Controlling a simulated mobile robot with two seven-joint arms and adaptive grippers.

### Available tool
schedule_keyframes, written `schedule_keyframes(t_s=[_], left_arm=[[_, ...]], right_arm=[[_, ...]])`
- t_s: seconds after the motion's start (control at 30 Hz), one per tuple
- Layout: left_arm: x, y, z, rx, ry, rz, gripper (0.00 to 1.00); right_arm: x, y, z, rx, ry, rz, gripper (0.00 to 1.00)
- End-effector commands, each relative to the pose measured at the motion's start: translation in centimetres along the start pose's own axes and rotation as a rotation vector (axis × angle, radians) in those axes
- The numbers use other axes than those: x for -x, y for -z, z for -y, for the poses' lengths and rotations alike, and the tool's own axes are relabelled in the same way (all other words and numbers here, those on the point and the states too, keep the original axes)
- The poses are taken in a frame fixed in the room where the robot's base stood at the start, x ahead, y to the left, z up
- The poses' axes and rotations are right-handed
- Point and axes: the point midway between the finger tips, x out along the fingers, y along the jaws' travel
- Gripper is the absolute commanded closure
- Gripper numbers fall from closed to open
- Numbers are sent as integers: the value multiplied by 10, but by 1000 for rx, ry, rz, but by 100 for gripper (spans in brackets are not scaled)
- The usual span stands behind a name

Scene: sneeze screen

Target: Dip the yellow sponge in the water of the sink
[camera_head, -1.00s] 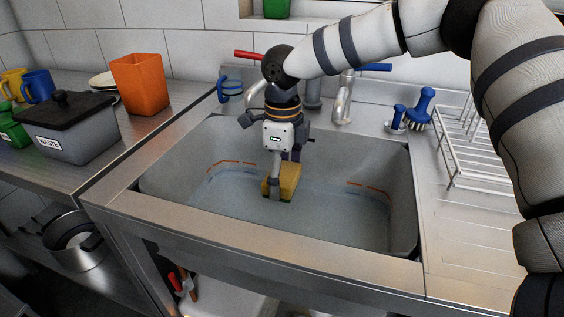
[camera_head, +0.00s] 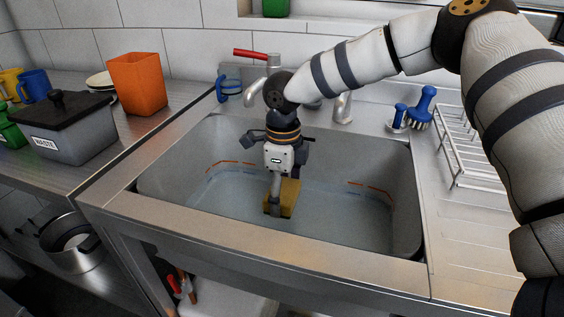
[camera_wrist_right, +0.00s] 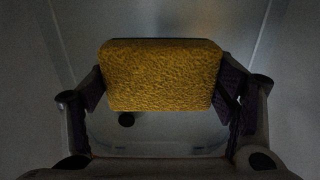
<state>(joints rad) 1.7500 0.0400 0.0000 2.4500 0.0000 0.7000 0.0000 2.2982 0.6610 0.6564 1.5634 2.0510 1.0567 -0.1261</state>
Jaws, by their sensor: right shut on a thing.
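The yellow sponge (camera_head: 290,193) is held low in the sink basin (camera_head: 385,228), at the water (camera_head: 335,212). Its lower end meets or sits under the water surface; I cannot tell how deep. My right gripper (camera_head: 282,203) reaches down into the basin with its fingers on the sponge. In the right wrist view the sponge (camera_wrist_right: 160,75) fills the space between the two fingers of the gripper (camera_wrist_right: 162,85), one on each side. A dark round spot, perhaps the drain, shows just below the sponge there. My left gripper is not in view.
A faucet with a red lever (camera_head: 250,54) stands behind the basin. A blue brush (camera_head: 421,108) and a white wire rack (camera_head: 470,150) are at right. An orange container (camera_head: 138,84) and a grey waste bin (camera_head: 75,135) stand on the left counter. The basin walls surround the gripper.

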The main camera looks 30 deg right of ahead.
Motion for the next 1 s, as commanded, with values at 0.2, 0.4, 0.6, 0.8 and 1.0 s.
schedule_keyframes(t_s=[0.2, 0.4, 0.6, 0.8, 1.0], left_arm=[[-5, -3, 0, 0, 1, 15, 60], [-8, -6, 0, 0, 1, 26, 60], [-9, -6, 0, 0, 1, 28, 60], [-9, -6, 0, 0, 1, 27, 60], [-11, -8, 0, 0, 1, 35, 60]], right_arm=[[-18, 0, 0, 0, -3, -3, 38], [-31, 1, 0, 1, -2, -3, 38], [-35, 0, 0, 0, 0, 0, 38], [-34, 0, 0, 0, 0, 0, 38], [-42, 0, 0, 0, -2, -3, 38]])
